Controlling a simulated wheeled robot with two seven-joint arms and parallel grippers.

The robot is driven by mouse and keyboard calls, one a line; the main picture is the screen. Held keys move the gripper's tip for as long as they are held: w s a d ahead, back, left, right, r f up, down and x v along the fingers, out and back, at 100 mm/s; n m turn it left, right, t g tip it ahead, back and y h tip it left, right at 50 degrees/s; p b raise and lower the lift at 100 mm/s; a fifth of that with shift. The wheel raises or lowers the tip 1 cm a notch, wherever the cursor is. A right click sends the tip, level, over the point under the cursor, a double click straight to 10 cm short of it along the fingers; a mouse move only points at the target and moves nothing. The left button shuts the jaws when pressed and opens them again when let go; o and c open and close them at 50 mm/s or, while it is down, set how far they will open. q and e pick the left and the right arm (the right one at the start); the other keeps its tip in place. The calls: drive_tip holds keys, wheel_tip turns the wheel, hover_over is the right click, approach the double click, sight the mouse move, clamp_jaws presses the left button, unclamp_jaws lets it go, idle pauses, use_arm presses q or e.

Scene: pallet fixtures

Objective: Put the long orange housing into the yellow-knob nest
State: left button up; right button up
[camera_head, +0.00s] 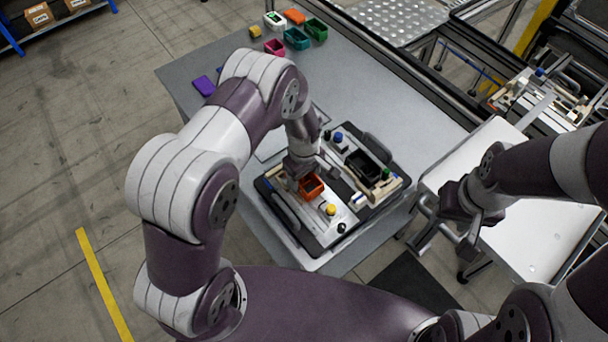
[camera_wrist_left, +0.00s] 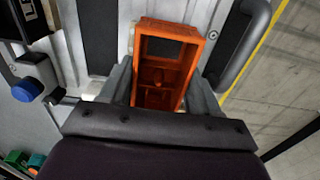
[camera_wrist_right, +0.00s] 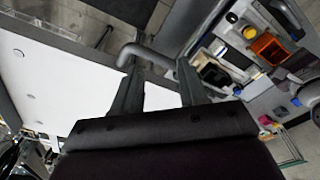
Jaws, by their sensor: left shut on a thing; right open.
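The long orange housing (camera_head: 312,187) is an open-topped box over the left part of the pallet plate, just behind the yellow knob (camera_head: 331,209). My left gripper (camera_head: 298,178) is shut on it, and the left wrist view shows the housing (camera_wrist_left: 141,60) between the two fingers. I cannot tell whether it rests in the nest or hangs just above it. The right wrist view also shows the housing (camera_wrist_right: 268,48) beside the yellow knob (camera_wrist_right: 250,32). My right gripper (camera_head: 443,228) is open and empty, right of the pallet, near the white cart.
The black pallet (camera_head: 283,217) also carries a blue knob (camera_head: 338,136), a green knob (camera_head: 386,173) and a black housing (camera_head: 364,164). Several coloured boxes, one teal (camera_head: 296,38), and a purple piece (camera_head: 204,86) lie at the table's far end. A white cart (camera_head: 535,235) stands right.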

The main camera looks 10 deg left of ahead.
use_arm(q)
drive_tip(key=shift+f+b, duration=0.4)
drive_tip(key=shift+f, duration=0.2)
drive_tip(key=o, duration=1.2)
drive_tip(key=shift+r, duration=0.1)
wheel_tip(320, 180, up, 13)
drive_tip(key=p, duration=1)
drive_tip(key=shift+f, duration=0.2)
